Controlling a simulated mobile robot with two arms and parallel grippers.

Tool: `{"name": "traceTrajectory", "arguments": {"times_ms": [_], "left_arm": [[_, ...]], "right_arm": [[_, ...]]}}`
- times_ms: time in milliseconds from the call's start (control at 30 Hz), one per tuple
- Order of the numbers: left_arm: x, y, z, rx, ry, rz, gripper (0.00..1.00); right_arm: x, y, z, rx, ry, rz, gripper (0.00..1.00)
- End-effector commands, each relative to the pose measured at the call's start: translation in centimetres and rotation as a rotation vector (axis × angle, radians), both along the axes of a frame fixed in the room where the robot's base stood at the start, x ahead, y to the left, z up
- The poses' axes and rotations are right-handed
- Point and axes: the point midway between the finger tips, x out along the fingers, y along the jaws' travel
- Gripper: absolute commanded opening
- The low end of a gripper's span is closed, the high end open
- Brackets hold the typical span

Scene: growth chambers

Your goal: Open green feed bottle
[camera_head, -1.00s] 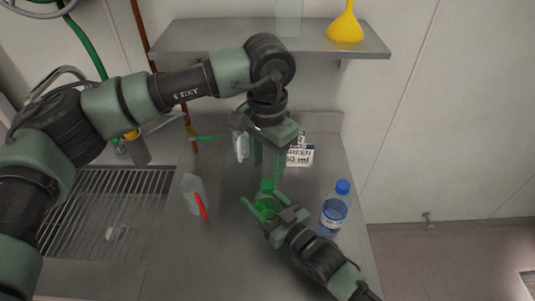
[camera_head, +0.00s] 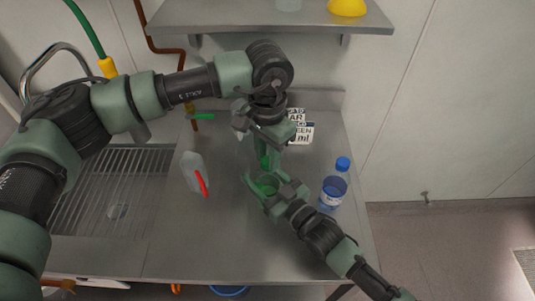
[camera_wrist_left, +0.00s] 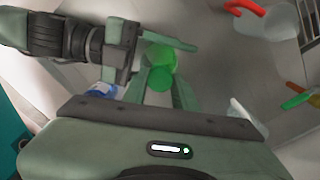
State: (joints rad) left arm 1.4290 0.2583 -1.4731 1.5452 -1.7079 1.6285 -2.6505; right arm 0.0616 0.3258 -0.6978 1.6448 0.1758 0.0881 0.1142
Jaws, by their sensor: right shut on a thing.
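The green feed bottle (camera_head: 268,187) stands upright on the steel bench, partly hidden by my grippers. My right gripper (camera_head: 267,190) is shut on its body from the lower right. My left gripper (camera_head: 266,160) points down from above, its open fingers on either side of the green cap (camera_head: 265,162). In the left wrist view the green bottle (camera_wrist_left: 160,56) shows at and beyond the tips of my left gripper (camera_wrist_left: 160,78). I cannot tell whether the fingers touch the cap.
A blue-capped bottle (camera_head: 334,187) stands close on the right. A clear jug with a red handle (camera_head: 194,174) stands on the left, beside the sink grating (camera_head: 110,195). Label cards (camera_head: 300,130) stand behind. A shelf (camera_head: 270,18) runs above; the bench front is clear.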

Motion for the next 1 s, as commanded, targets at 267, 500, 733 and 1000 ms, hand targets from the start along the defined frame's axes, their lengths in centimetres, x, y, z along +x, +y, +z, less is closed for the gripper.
{"name": "traceTrajectory", "arguments": {"times_ms": [267,500,733,1000], "left_arm": [[0.06,0.06,0.04,0.002,-0.001,0.179,0.00],[0.04,0.06,0.08,0.002,-0.002,0.695,0.00],[0.04,0.04,0.11,0.003,-0.002,1.201,0.00],[0.04,0.03,0.14,0.004,-0.003,1.796,0.00]], "right_arm": [[0.01,-0.01,0.07,0.001,-0.002,0.000,0.00],[0.01,-0.01,0.07,0.001,-0.002,0.000,0.00],[0.01,-0.02,0.07,0.001,-0.002,0.000,0.00],[0.01,-0.02,0.07,0.001,-0.002,0.000,0.00]]}}
